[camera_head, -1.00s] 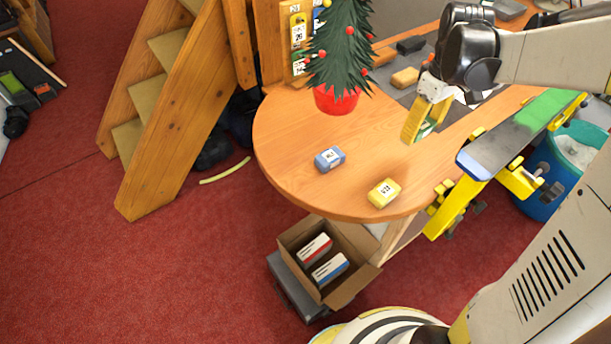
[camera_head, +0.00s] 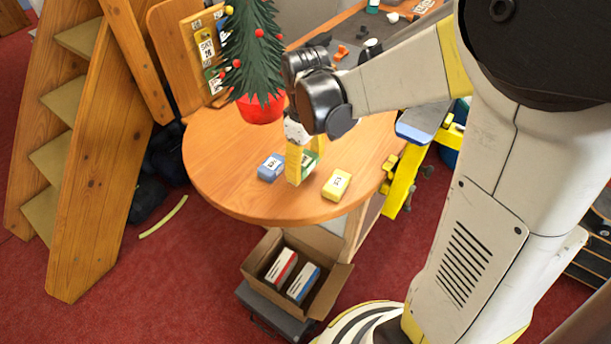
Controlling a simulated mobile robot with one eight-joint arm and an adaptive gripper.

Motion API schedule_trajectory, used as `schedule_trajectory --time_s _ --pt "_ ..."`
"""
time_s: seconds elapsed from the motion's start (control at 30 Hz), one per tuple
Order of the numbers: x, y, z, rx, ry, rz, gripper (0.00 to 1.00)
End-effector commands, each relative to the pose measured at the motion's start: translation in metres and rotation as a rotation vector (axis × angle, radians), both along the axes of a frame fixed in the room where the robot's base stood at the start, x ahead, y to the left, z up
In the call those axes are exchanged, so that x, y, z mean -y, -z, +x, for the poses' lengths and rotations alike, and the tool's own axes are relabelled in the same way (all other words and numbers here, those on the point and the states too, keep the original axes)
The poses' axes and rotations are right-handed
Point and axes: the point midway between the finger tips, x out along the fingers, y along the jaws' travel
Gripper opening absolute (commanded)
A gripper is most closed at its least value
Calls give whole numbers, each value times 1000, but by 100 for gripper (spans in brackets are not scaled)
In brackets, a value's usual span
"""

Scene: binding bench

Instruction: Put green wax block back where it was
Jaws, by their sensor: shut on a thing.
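The green wax block (camera_head: 311,158) is in my gripper (camera_head: 301,168), between its yellow fingers, which partly hide it. My gripper points down over the round wooden table, between the blue block (camera_head: 271,167) and the yellow block (camera_head: 336,185). I cannot tell whether the green block touches the tabletop. The blue block lies just left of my gripper, and the yellow block lies to its right, nearer the table's front edge. Both carry white labels.
The round wooden table (camera_head: 225,165) has bare room at its left and front. A small Christmas tree in a red pot (camera_head: 262,108) stands behind the blocks. An open cardboard box (camera_head: 335,285) with two labelled packs stands below the front edge. Wooden steps (camera_head: 110,130) rise at left.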

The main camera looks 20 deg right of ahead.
Motion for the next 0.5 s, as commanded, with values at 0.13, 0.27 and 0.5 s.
schedule_trajectory --time_s 0.13,0.27,0.5 --pt "0 25 1 0 0 0 38" --pt "0 38 0 1 0 1 38" --pt "0 36 0 1 0 1 38"
